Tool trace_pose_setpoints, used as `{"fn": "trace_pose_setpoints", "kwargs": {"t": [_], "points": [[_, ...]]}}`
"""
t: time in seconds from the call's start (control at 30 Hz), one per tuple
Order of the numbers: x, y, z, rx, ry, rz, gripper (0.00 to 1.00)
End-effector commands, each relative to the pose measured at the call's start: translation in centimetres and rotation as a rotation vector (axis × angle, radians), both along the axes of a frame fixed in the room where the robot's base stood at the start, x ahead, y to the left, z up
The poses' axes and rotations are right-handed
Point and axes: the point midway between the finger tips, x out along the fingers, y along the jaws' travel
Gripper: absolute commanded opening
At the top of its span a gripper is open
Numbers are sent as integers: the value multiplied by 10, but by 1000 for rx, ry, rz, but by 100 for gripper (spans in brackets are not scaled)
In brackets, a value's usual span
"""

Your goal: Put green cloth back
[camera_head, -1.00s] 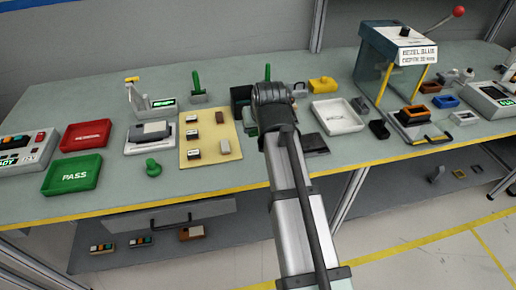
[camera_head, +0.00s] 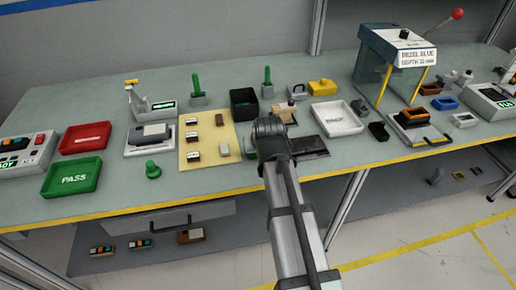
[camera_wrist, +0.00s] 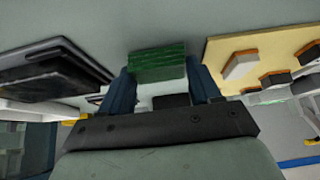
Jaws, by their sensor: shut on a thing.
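The green cloth (camera_wrist: 157,65) shows in the wrist view as a folded green block. My gripper (camera_wrist: 160,76) is shut on it, with one dark blue finger at each side. I cannot tell from these views whether the cloth touches the bench.
A black open bin (camera_head: 243,102) and a small grey block with a tan top (camera_head: 285,109) stand behind my wrist. A white tray (camera_head: 337,118) lies to the right. Green PASS tray (camera_head: 73,178) and red tray (camera_head: 86,138) are at the left.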

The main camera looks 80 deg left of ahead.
Motion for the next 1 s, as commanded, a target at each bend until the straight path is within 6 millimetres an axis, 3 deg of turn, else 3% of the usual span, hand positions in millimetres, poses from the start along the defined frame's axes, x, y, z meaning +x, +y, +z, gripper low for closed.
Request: {"fn": "trace_pose_setpoints", "kwargs": {"t": [0.17,0.2,0.3,0.67,1.0], "points": [[0,0,-3,-1,0,0,29],[0,0,-3,-1,0,0,64],[0,0,-3,-1,0,0,73],[0,-1,2,0,0,0,73],[0,-28,42,2,0,0,73]]}}
